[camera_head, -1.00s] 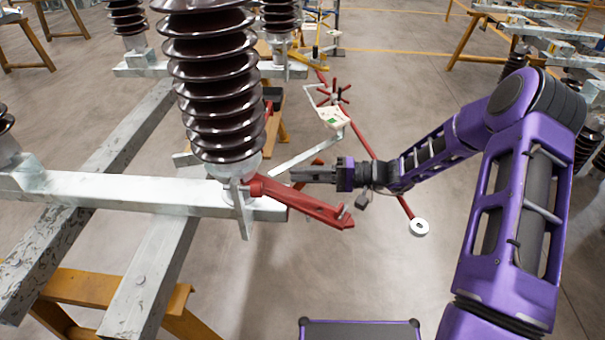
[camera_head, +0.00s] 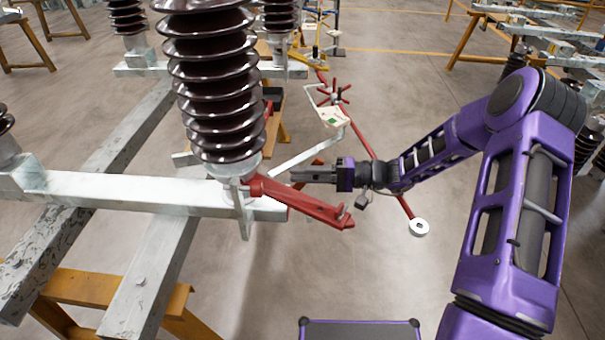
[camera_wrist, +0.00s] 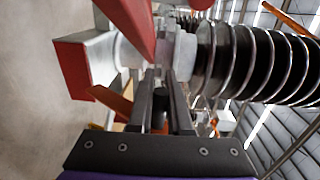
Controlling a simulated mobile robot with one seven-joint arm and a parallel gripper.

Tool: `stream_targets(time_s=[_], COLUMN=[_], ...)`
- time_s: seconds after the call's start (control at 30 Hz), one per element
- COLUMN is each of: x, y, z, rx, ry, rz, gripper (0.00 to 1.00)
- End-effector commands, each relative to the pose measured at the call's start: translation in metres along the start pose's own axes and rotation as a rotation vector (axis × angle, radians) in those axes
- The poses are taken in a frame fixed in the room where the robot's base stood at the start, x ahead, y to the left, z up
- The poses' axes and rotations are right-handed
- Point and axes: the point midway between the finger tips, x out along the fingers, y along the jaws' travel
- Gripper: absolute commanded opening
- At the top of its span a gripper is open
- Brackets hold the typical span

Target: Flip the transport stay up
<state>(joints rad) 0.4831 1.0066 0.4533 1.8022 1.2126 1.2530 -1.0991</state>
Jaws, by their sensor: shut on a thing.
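The transport stay seems to be the thin pale grey bar (camera_head: 313,153), which slants up and right from near the foot of the dark ribbed insulator (camera_head: 218,90). My gripper (camera_head: 293,176) points left, just right of the insulator's foot and above the red arm (camera_head: 305,205). Its fingers are close together and shut at the bar's lower end; the exact contact is hard to see. In the wrist view, the two dark fingers (camera_wrist: 164,78) reach toward pale metal fittings, with the ribbed insulator (camera_wrist: 255,65) at the right.
A pale steel beam (camera_head: 120,190) ends beneath the insulator, beside the red arm. A long red rod (camera_head: 362,143) with a white ring end (camera_head: 418,228) passes behind my wrist. A small plate with a green mark (camera_head: 333,117) is close by. Floor is open below my gripper.

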Motion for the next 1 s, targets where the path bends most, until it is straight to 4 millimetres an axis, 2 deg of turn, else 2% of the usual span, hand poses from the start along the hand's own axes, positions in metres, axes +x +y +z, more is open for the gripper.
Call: stream_targets(time_s=[0.13, 0.33, 0.63, 0.67, 0.8, 1.0], x=[0.009, 0.027, 0.028, 0.028, 0.028, 0.028], y=[-0.007, -0.004, -0.004, -0.004, -0.004, -0.005], z=[0.0, -0.001, 0.0, 0.0, 0.0, 0.0], rx=[-0.004, -0.002, 0.002, 0.003, 0.002, 0.001], ry=[-0.004, 0.0, 0.001, 0.001, 0.001, 0.0], rz=[0.076, 0.137, 0.14, 0.141, 0.14, 0.138], gripper=[0.0, 0.0, 0.0, 0.22, 0.47, 0.47])
